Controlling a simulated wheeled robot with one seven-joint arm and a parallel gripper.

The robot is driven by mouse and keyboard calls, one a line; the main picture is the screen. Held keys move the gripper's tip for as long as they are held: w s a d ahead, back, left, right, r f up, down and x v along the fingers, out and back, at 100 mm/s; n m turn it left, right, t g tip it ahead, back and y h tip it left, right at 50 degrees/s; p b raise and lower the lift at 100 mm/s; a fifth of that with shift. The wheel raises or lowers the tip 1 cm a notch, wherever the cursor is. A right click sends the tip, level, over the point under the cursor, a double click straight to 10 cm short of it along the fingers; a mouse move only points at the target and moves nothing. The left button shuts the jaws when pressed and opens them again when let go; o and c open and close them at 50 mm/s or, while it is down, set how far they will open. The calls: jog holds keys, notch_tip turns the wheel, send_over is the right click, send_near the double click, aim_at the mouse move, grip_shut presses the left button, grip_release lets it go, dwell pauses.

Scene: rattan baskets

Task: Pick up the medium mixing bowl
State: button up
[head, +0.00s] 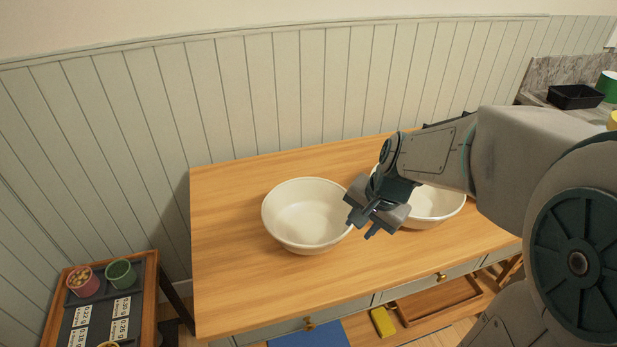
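Two cream mixing bowls stand upright on the wooden table. The left bowl (300,212) is in full view but for its right edge, and it is empty. The right bowl (437,208) is partly hidden behind my arm. Which of the two is the medium one I cannot tell for sure. My gripper (360,229) is at the right rim of the left bowl, between the two bowls, pointing down and to the left. Its two fingers look apart, with nothing seen held between them. Whether a finger touches the rim is unclear.
The wooden table (228,245) is clear to the left and in front of the bowls. A panelled wall rises behind it. A low stand with small pots (120,273) is at lower left. A yellow object (383,321) and a wooden tray (440,300) lie below the table.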

jog(key=w+m+p, duration=0.1)
jog(key=w+m, duration=0.1)
jog(key=w, duration=0.1)
send_over(338, 241)
jog(key=d, duration=0.2)
jog(key=f, duration=0.6)
jog(key=shift+s+a+f+b, duration=0.1)
jog(key=shift+s+f+b, duration=0.1)
jog(key=shift+f+b, duration=0.2)
jog(key=shift+a+x, duration=0.15)
jog(key=shift+x, duration=1.4)
jog(key=shift+a+x, duration=0.1)
jog(key=shift+x, duration=1.45)
jog(key=shift+s, duration=0.1)
grip_shut()
jog(key=shift+r, duration=0.15)
